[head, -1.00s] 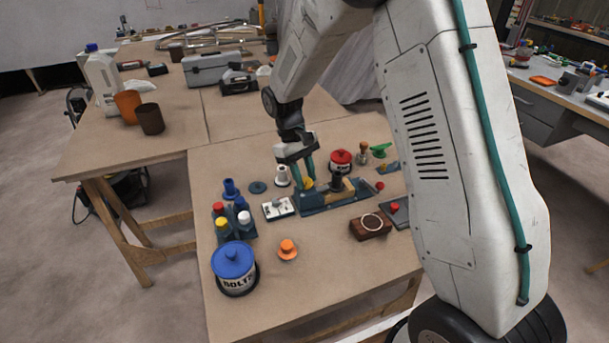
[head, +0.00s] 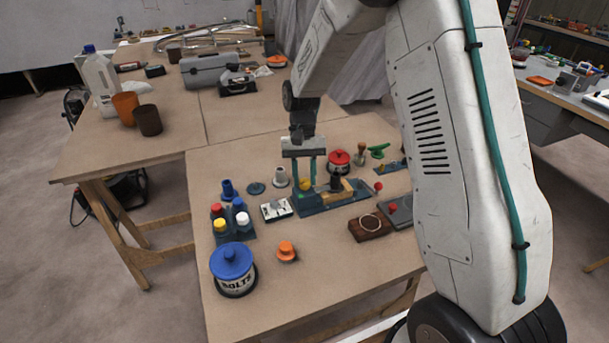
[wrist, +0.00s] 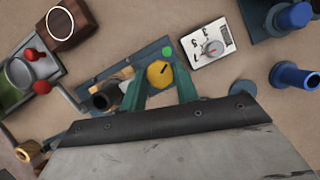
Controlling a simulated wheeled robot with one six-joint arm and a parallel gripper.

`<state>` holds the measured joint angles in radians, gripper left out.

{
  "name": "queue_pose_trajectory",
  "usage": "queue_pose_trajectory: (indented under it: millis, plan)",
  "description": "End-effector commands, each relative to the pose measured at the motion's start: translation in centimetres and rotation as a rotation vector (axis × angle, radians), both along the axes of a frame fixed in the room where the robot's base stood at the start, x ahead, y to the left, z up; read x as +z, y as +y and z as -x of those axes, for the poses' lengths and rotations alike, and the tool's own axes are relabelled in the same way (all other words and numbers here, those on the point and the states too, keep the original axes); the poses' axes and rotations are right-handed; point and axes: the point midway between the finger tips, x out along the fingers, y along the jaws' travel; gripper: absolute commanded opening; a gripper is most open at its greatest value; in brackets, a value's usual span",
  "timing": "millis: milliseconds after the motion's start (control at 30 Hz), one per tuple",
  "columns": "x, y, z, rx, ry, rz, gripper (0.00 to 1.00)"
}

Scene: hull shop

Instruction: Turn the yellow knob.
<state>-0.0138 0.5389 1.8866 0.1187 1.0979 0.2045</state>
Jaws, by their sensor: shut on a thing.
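The yellow knob (wrist: 159,73) sits on a blue-grey base block (head: 334,199) on the near table. Its top carries a dark line that points up and to the right in the wrist view. The knob also shows in the head view (head: 305,185), partly hidden by the fingers. My gripper (wrist: 161,88) points down over the base, its two green fingers on either side of the knob and shut on it. The gripper also shows in the head view (head: 305,181). A green spot (wrist: 168,51) is on the base beside the knob.
A black upright part (wrist: 104,97) stands on the same base, close to the fingers. A white panel with a dial (wrist: 207,44) lies beside it. A red pot (head: 339,162), a brown block (head: 369,229) and a blue-lidded bolts tin (head: 233,270) stand around.

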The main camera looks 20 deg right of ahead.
Motion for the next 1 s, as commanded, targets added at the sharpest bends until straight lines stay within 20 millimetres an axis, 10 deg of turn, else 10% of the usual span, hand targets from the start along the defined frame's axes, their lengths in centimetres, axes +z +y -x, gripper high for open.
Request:
queue_pose_trajectory:
  millis: [467,500,533,1000]
  plan:
    - [0.0,0.0,0.0,-0.013,0.000,0.000,0.08]
    - [0.0,0.0,0.0,-0.013,0.000,0.000,0.41]
    - [0.0,0.0,0.0,-0.013,0.000,0.000,0.50]
    - [1.7,-0.2,-0.7,-0.012,-0.003,-0.001,0.51]
